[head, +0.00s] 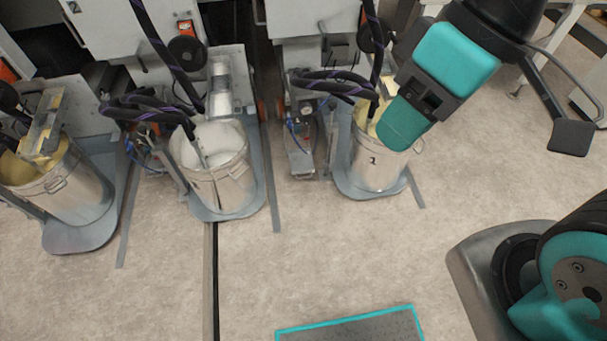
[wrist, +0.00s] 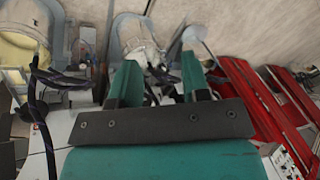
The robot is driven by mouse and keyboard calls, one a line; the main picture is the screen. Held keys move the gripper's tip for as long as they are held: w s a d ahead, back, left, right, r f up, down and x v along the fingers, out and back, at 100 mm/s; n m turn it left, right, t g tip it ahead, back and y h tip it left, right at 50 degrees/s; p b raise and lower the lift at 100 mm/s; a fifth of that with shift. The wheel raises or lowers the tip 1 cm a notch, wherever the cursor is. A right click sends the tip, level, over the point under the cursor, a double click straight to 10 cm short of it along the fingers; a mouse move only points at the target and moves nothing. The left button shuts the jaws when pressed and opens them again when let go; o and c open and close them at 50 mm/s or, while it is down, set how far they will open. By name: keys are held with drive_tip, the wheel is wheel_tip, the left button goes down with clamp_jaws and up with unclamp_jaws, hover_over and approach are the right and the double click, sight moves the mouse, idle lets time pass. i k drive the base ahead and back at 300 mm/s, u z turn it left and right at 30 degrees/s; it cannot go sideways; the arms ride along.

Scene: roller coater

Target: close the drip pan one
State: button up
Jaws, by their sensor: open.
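A metal bucket marked 1 (head: 378,165) with yellowish contents stands on a grey-blue pan (head: 358,190), at the front of the rightmost machine in the head view. I take this pan as drip pan one. The teal end of my arm covers part of the bucket's top in the head view. In the wrist view my gripper (wrist: 160,78) is open, with its two teal fingers apart and nothing between them. A bucket with yellow contents (wrist: 22,45) shows at the left edge of that view, off to the side of the fingers. I cannot see any contact with the pan.
A bucket with white contents (head: 222,165) and another with yellow contents (head: 75,190) stand on similar pans to the left. Dark hoses (head: 335,82) hang near the buckets. Red parts (wrist: 265,105) show right in the wrist view. The floor in front is mostly clear.

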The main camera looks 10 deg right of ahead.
sight(301, 162)
drive_tip(key=u, duration=0.35)
drive_tip(key=k, duration=0.45)
drive_tip(key=u, duration=1.35)
drive_tip(key=i, duration=1.05)
drive_tip(key=z, duration=1.05)
drive_tip(key=i, duration=0.7)
drive_tip(key=z, duration=0.7)
